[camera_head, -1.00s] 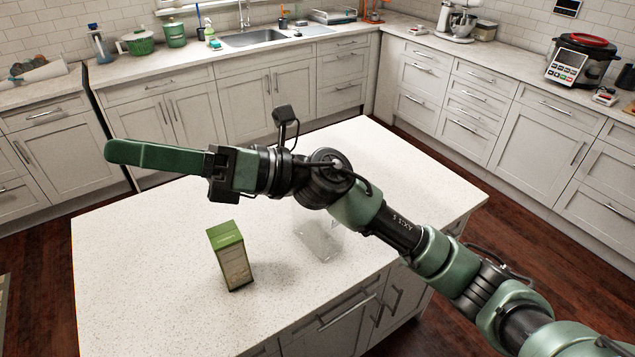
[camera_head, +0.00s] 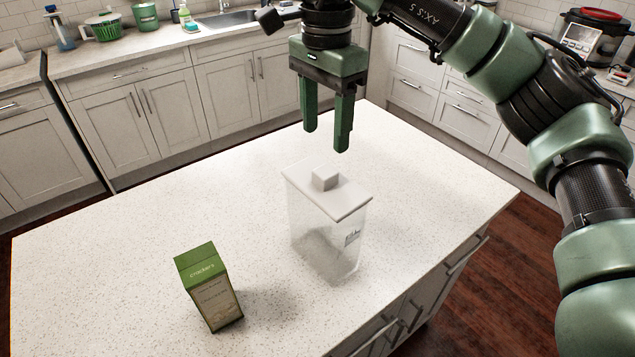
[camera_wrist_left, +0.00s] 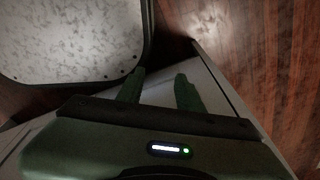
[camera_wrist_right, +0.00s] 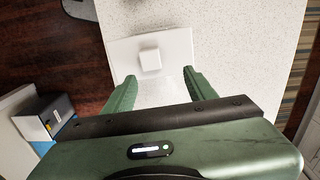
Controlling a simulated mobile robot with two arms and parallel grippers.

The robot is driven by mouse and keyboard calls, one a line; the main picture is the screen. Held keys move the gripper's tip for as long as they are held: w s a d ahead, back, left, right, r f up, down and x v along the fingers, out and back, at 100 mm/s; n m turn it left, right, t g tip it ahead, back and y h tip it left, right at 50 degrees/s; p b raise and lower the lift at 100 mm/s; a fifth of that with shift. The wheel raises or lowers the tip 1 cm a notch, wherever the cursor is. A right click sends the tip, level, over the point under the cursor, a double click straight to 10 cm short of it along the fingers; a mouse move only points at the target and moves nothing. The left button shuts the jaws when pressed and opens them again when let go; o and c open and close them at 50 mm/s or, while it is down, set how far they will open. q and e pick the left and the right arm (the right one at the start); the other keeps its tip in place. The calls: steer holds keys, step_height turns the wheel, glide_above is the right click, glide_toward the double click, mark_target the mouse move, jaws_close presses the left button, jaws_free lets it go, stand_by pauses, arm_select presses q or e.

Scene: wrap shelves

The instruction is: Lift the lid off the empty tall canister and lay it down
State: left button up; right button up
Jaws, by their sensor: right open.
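The tall clear canister (camera_head: 328,240) stands upright on the speckled white island and looks empty. Its flat white lid (camera_head: 345,198), with a square knob (camera_head: 325,177) on top, sits on it. The lid also shows in the right wrist view (camera_wrist_right: 182,48), with its knob (camera_wrist_right: 150,59) between and beyond the fingertips. My right gripper (camera_head: 326,140) points down, open and empty, above the lid and apart from it. My left gripper (camera_wrist_left: 160,82) shows only in the left wrist view, its two fingers apart with nothing seen between them.
A green cracker box (camera_head: 210,287) stands on the island, left of and nearer than the canister. The island top (camera_head: 150,235) is otherwise clear. A sink (camera_head: 228,18) and back counter with a green pot (camera_head: 145,16) lie beyond. Wood floor surrounds the island.

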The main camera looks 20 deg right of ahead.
mark_target(325, 171)
steer(key=shift+s+f, duration=0.3)
steer(key=shift+s, duration=0.2)
steer(key=shift+s+f, duration=0.3)
steer(key=shift+s, duration=0.2)
step_height(325, 171, down, 2)
steer(key=shift+a+f+p, duration=0.1)
steer(key=shift+p, duration=0.7)
steer(key=f, duration=0.2)
steer(key=shift+w+f+p, duration=0.2)
steer(key=shift+f+p, duration=0.15)
steer(key=shift+s+a+f, duration=0.1)
steer(key=shift+s+f, duration=0.05)
steer(key=shift+f, duration=0.2)
steer(key=c, duration=1.1)
arm_select(q)
steer(key=s+r, duration=0.1)
steer(key=s, duration=0.1)
steer(key=s+r, duration=0.1)
steer(key=s, duration=0.1)
steer(key=shift+s+r, duration=0.1)
steer(key=shift+r, duration=0.05)
arm_select(e)
jaws_close()
steer(key=shift+r, duration=0.1)
